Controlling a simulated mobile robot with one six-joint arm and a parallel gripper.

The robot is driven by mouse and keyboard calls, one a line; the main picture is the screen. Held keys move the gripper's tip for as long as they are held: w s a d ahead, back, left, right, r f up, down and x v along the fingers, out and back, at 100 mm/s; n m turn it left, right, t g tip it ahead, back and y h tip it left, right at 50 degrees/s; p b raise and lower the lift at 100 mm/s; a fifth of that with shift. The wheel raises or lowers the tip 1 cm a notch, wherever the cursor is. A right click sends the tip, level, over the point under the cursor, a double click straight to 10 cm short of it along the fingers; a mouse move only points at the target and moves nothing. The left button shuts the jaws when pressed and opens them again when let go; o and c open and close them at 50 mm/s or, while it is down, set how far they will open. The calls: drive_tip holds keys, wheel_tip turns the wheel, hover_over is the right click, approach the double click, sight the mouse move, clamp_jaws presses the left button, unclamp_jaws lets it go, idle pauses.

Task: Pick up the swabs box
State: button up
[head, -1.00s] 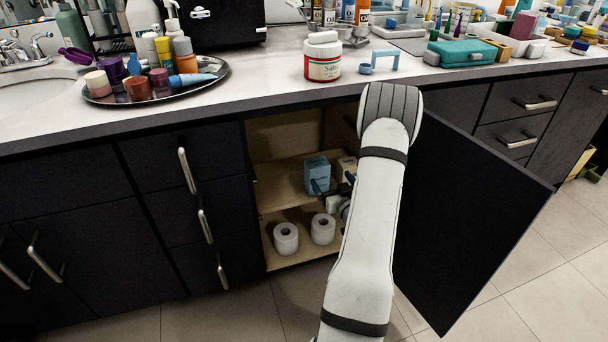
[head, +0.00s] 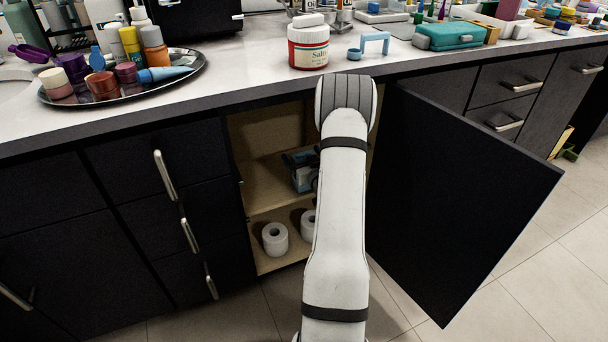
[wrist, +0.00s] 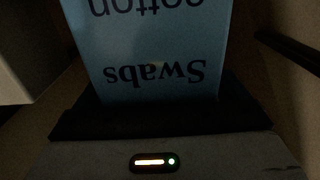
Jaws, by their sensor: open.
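The swabs box (wrist: 150,50) is blue with dark "cotton" and "Swabs" lettering, upside down in the wrist view. It fills the upper middle, right in front of my gripper (wrist: 150,115), whose dark edge runs just below it. In the head view the box (head: 300,158) shows only in part on the upper shelf of the open cabinet, with dark gripper parts over it. My white arm hides most of the gripper and the right side of the shelf. My gripper is open; whether it touches the box cannot be told.
The cabinet door (head: 465,200) stands open at the right. Toilet paper rolls (head: 275,239) stand on the lower shelf (head: 268,262). A pale block face (wrist: 25,60) is close at the left in the wrist view. The countertop (head: 240,90) above holds a tray and a jar.

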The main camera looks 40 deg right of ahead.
drive_tip(key=shift+c, duration=0.5)
drive_tip(key=c, duration=1.2)
